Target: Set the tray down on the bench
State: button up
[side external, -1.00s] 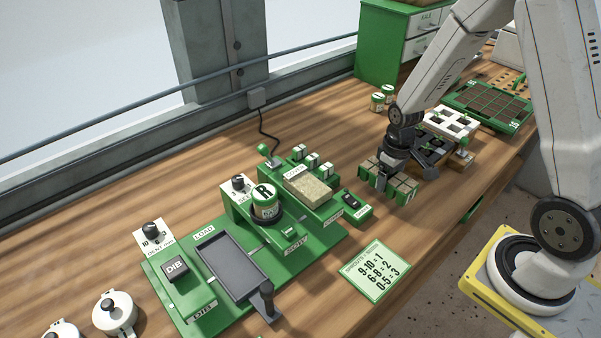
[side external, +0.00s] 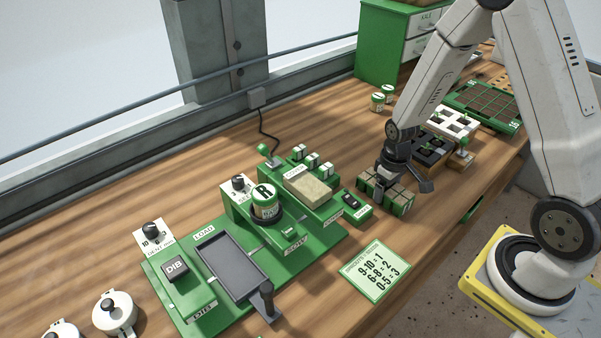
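The tray (side external: 404,201), a small block of brown soil cells with green bands, is at the right-centre of the bench (side external: 330,143), just right of the green seeding station. My gripper (side external: 385,189) points down over it, and its dark fingers appear shut on the tray's middle. The fingertips are partly hidden among the cells. The tray looks level and very low over the wood; I cannot tell whether its underside touches.
The green station has an empty grey load tray (side external: 232,267) and a dark switch (side external: 352,201) close to the tray's left. A number card (side external: 374,271) lies in front. Black (side external: 428,148) and white (side external: 453,123) frames and a large green tray (side external: 519,117) stand behind right.

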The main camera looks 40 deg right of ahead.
jog(key=shift+o, duration=0.8)
jog(key=shift+r, duration=0.1)
notch_tip(320, 180, up, 12)
dwell(0.5)
dwell(0.4)
jog(key=s+a+r+t, duration=0.1)
jog(key=s+a, duration=0.4)
jog(key=a, duration=0.5)
jog(key=shift+s+t, duration=0.15)
jog(key=shift+t, duration=0.65)
